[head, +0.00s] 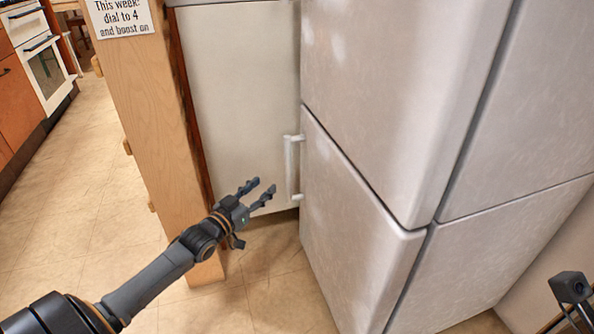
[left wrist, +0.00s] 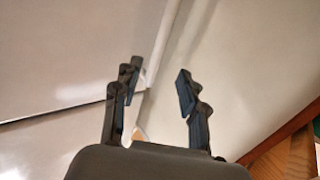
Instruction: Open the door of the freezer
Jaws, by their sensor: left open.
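The tall pale grey fridge-freezer (head: 400,90) fills the right of the head view, with an upper and a lower door split by a seam. The lower door (head: 345,235) looks closed.
A white panel (head: 240,90) stands behind the handle, close to my left fingers. A wooden post (head: 145,100) with a paper note (head: 120,17) is left of it. An oven (head: 45,65) is far left. The tiled floor (head: 90,190) at left is clear.

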